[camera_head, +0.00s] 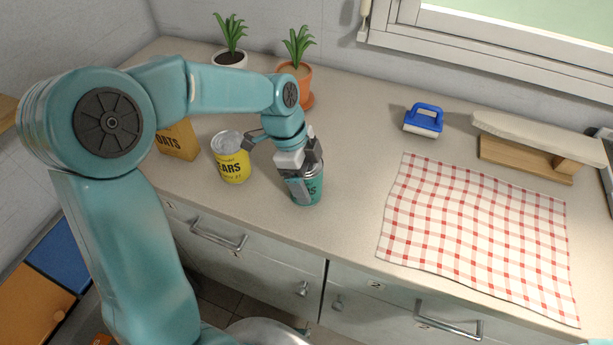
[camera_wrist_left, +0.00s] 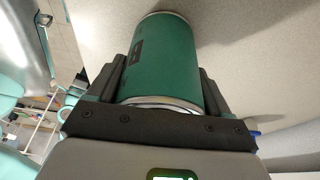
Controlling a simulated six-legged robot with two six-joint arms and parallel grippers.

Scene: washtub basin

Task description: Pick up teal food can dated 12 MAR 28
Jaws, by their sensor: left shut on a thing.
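The teal food can (camera_head: 309,190) is near the front edge of the counter in the head view. My left gripper (camera_head: 304,170) comes down on it from above and is shut on it. In the left wrist view the teal can (camera_wrist_left: 163,60) sits between the two dark fingers of my left gripper (camera_wrist_left: 163,85). A small dark label shows on its side. Its date is not readable. I cannot tell whether the can touches the counter. My right gripper is not in view.
A yellow can (camera_head: 232,160) stands left of the teal can, with an oats box (camera_head: 178,140) beyond it. Two potted plants (camera_head: 230,57) (camera_head: 299,80) stand behind. A blue-handled brush (camera_head: 424,119) and a checked cloth (camera_head: 478,232) lie to the right.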

